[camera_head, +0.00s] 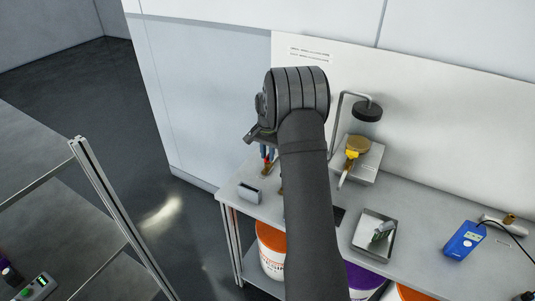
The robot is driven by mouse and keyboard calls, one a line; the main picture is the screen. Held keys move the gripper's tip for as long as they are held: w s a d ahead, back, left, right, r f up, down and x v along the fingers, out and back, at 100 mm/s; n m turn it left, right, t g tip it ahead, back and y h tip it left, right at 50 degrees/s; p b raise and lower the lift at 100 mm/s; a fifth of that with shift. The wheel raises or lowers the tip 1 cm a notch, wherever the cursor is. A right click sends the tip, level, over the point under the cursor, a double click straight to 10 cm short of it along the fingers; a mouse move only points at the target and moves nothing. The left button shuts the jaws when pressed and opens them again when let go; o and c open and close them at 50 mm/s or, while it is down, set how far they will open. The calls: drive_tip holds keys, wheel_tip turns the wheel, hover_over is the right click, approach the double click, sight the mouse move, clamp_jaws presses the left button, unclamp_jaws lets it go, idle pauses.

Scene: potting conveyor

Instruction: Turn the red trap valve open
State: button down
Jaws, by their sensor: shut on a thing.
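My dark arm rises through the middle of the head view, and its wrist hides most of my gripper (262,135). Only a dark part of the gripper shows at the wrist's lower left. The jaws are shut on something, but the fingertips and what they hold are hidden. Just below is a small red part (271,153), possibly the red trap valve, beside a blue part (263,153). Both stand above brass-coloured fittings (268,171) at the left of the bench. How far the valve is turned cannot be seen.
The grey bench (415,200) runs along a white back panel (440,130). On it are a grey block (248,192), a lamp-like fixture (367,111), a metal tray (359,247) and a blue meter (464,240). Buckets (272,252) stand below. A metal-framed rack (112,205) is at left.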

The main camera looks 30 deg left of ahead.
drive_tip(key=c, duration=1.5)
unclamp_jaws()
wheel_tip(320, 180, up, 18)
drive_tip(key=shift+f, duration=0.25)
wheel_tip(320, 180, down, 18)
drive_tip(key=shift+r, duration=0.25)
